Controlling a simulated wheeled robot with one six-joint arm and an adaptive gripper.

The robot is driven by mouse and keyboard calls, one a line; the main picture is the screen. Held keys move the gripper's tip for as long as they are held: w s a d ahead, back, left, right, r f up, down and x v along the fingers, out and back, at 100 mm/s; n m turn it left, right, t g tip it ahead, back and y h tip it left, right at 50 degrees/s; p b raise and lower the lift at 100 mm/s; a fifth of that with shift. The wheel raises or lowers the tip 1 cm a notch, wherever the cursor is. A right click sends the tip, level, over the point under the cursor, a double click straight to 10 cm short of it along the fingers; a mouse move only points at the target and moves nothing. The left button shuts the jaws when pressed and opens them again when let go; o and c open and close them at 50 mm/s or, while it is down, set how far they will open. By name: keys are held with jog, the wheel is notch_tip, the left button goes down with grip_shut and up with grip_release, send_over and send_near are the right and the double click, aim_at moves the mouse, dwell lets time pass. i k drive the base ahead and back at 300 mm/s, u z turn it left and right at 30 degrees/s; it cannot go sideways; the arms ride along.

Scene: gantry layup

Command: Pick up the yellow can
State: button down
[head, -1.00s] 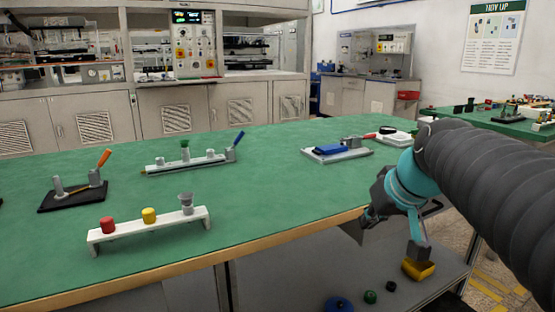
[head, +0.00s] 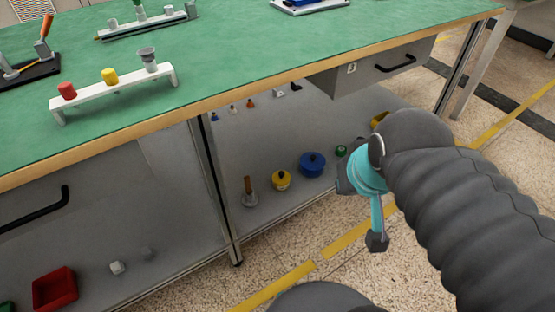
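Several yellow things show in the head view, and I cannot tell for sure which is the can. A yellow rounded container with a dark knob (head: 281,180) stands on the lower shelf under the green-topped bench. A small yellow cylinder (head: 110,76) sits on the white rack on the bench top. Another yellow thing (head: 379,118) on the shelf is partly hidden by my arm. My gripper (head: 346,178) is in front of the shelf's right part, apart from the container.
A blue pot (head: 312,164) stands between the yellow container and my gripper. A grey-based tool with a brown handle (head: 249,192) stands to the container's left. A bench leg (head: 213,180) and drawer (head: 375,70) border the opening. A red bin (head: 54,289) is at the lower left.

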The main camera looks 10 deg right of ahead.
aim_at(278, 187)
jog(key=z, duration=1.75)
jog(key=k, duration=0.8)
jog(key=u, duration=0.4)
